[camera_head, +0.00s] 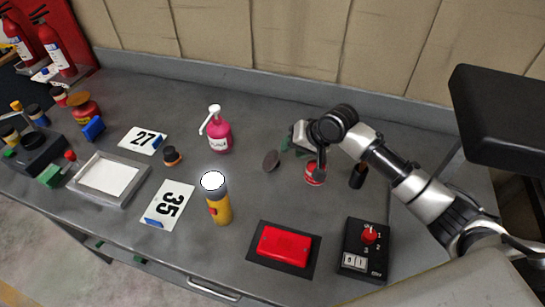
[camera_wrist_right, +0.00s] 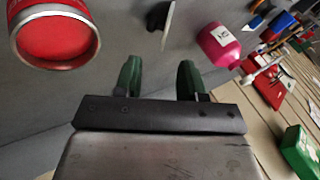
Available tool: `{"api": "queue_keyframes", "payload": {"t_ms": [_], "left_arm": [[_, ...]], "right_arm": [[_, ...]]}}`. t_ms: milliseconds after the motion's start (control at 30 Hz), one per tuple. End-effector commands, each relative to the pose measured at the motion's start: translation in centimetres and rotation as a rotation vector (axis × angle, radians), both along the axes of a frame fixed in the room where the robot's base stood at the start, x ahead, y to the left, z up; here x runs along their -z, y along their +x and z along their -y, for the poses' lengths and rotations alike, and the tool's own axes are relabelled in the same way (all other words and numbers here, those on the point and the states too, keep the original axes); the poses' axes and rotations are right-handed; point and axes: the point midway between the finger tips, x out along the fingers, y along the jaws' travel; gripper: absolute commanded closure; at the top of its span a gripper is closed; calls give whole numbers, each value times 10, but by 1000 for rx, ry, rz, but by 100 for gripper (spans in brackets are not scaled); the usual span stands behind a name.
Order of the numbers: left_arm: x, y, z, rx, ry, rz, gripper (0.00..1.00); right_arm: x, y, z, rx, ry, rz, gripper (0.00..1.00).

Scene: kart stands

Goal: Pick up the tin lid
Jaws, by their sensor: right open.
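The tin lid (camera_head: 271,160) is a dark, thin disc that appears tilted up on the grey bench, left of the red tin (camera_head: 315,176). In the right wrist view the lid (camera_wrist_right: 169,24) shows nearly edge-on, beyond the fingertips. The tin (camera_wrist_right: 55,38) is at upper left there, with a metal rim and red inside. My right gripper (camera_head: 294,148) is open, its green fingers (camera_wrist_right: 160,76) apart with nothing between them. It is just right of the lid and not touching it, as far as I can see. My left gripper is not in view.
A pink pump bottle (camera_head: 218,135) stands left of the lid. A yellow torch (camera_head: 218,204), a red case (camera_head: 284,246) and a black switch box (camera_head: 364,250) are nearer the front. A dark cylinder (camera_head: 358,176) stands right of the tin. A wall closes the bench's back.

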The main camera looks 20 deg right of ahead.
Motion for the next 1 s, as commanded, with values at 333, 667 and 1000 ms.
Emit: {"api": "queue_keyframes", "payload": {"t_ms": [333,667,1000], "left_arm": [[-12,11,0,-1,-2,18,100],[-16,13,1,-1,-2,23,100],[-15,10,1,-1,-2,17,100]], "right_arm": [[23,16,-19,-1,0,-1,60],[50,30,-33,-1,-3,1,60],[50,29,-33,0,-2,2,86]]}}
